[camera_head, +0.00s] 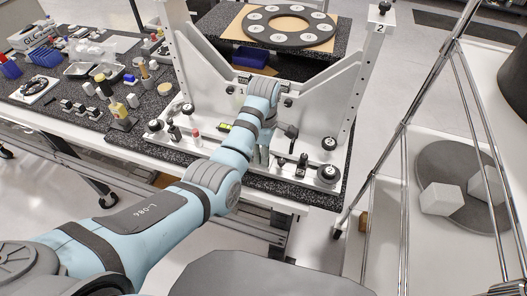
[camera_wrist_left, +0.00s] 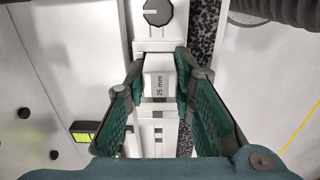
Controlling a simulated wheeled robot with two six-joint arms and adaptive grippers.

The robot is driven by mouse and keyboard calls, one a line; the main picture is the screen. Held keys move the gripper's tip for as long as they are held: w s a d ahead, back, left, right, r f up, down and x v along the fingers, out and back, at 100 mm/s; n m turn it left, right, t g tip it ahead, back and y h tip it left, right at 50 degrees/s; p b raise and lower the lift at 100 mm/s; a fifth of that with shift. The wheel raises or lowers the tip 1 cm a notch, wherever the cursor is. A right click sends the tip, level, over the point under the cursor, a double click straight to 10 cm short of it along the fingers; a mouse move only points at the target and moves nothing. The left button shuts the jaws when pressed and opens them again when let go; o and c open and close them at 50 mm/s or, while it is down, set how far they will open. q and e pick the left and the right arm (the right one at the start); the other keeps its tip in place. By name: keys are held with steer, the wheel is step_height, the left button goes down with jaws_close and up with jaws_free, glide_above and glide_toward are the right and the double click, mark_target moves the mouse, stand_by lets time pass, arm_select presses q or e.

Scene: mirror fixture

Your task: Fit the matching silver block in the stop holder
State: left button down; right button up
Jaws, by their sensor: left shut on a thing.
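My left gripper (camera_wrist_left: 158,72) is shut on a silver block (camera_wrist_left: 158,84) marked "25 mm", with a green-padded finger on each side of it. The block lines up with a white slotted part (camera_wrist_left: 158,46) that carries a black knob (camera_wrist_left: 158,12), which looks like the stop holder. I cannot tell whether the block is seated in it or just above it. In the head view my left gripper (camera_head: 262,152) points down in front of the white fixture plate, and its own wrist hides the block. My right gripper is not in view.
The white fixture (camera_head: 318,118) has side posts, black knobs and clamps along its base. A dark ring (camera_head: 290,27) lies behind it. Several small silver blocks (camera_head: 78,107) and bottles stand on the left bench. A wire-framed cart (camera_head: 405,215) with white cubes stands right.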

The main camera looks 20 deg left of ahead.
arm_select(q)
steer(key=shift+f, duration=0.2)
steer(key=c, duration=1.3)
jaws_free()
